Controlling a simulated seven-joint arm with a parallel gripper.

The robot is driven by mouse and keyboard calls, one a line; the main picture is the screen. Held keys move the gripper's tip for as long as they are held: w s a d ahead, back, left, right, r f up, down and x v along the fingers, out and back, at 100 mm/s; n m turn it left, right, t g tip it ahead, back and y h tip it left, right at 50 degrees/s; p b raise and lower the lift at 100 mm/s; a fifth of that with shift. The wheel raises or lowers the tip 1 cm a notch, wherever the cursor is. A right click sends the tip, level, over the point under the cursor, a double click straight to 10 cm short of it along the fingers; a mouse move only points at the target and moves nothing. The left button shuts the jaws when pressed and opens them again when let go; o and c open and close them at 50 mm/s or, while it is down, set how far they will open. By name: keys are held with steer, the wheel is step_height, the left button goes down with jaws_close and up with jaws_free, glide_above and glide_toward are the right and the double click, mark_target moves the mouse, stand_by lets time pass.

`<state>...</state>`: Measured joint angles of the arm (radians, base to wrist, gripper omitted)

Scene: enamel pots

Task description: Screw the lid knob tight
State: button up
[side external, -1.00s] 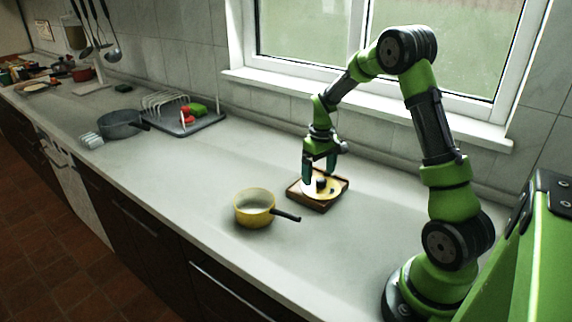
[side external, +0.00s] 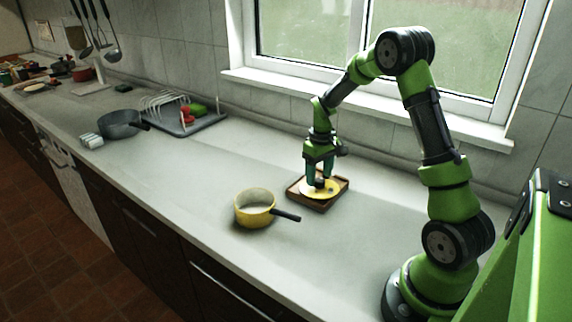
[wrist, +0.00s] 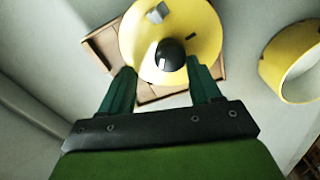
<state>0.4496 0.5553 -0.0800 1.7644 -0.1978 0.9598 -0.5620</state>
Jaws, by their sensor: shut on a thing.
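The yellow lid (side external: 335,188) lies flat on a brown wooden tray (side external: 319,207) on the counter. Its round black knob (side external: 319,184) stands at the lid's middle. The wrist view shows the knob (wrist: 171,54) with a pale highlight, and the lid (wrist: 140,28) with a small grey patch and a dark mark. My gripper (side external: 319,179) points straight down over the lid and is shut on the knob, with one finger on each side. The contact is partly hidden by the fingers in the side view.
A yellow pot (side external: 254,212) with a dark handle stands left of the tray. A grey pan (side external: 120,126) and a dish rack (side external: 185,122) with red and green items are farther left. The window wall runs behind.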

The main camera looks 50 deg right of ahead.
steer(key=shift+a+f+m, duration=0.25)
steer(key=shift+a+m, duration=0.05)
steer(key=shift+m, duration=0.6)
steer(key=shift+c, duration=0.8)
steer(key=m, duration=0.3)
steer(key=shift+s+d+m, duration=0.1)
steer(key=shift+m, duration=0.3)
jaws_close()
steer(key=m, duration=0.4)
steer(key=shift+d+r, duration=0.1)
steer(key=shift+r, duration=0.05)
steer(key=m, duration=0.2)
steer(key=shift+m, duration=0.4)
steer(key=m, duration=0.6)
steer(key=shift+d, duration=0.1)
